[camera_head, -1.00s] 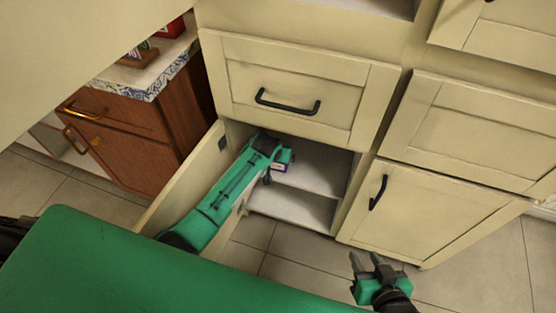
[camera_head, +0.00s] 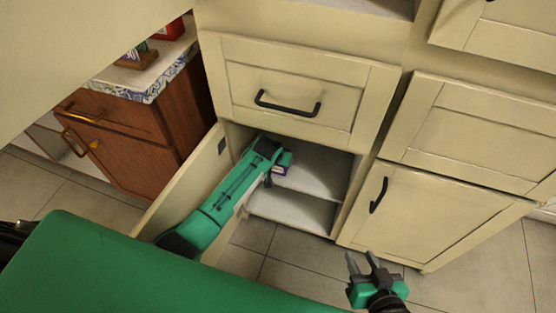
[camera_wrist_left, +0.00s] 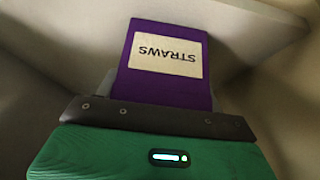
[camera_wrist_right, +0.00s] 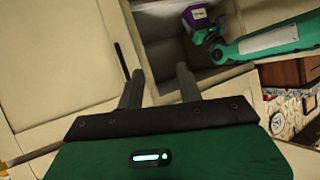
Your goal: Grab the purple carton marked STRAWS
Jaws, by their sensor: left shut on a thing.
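The purple carton (camera_wrist_left: 165,85) with a white label reading STRAWS fills the middle of the left wrist view, with the label upside down. My left gripper (camera_wrist_left: 160,100) is shut on it; the fingers are mostly hidden by the carton. In the head view, my left arm reaches into the open lower cabinet, and a small part of the carton (camera_head: 281,170) shows by the gripper. The carton also shows in the right wrist view (camera_wrist_right: 197,15). My right gripper (camera_head: 362,264) is open and empty, in front of the cabinets; its two fingers stand apart in the right wrist view (camera_wrist_right: 160,90).
The lower cabinet has a white shelf (camera_head: 318,172) and an open door (camera_head: 180,182) left of my left arm. A drawer (camera_head: 300,88) above it is shut. A closed cabinet door (camera_head: 430,217) is at right. A wooden cabinet (camera_head: 130,150) stands at left.

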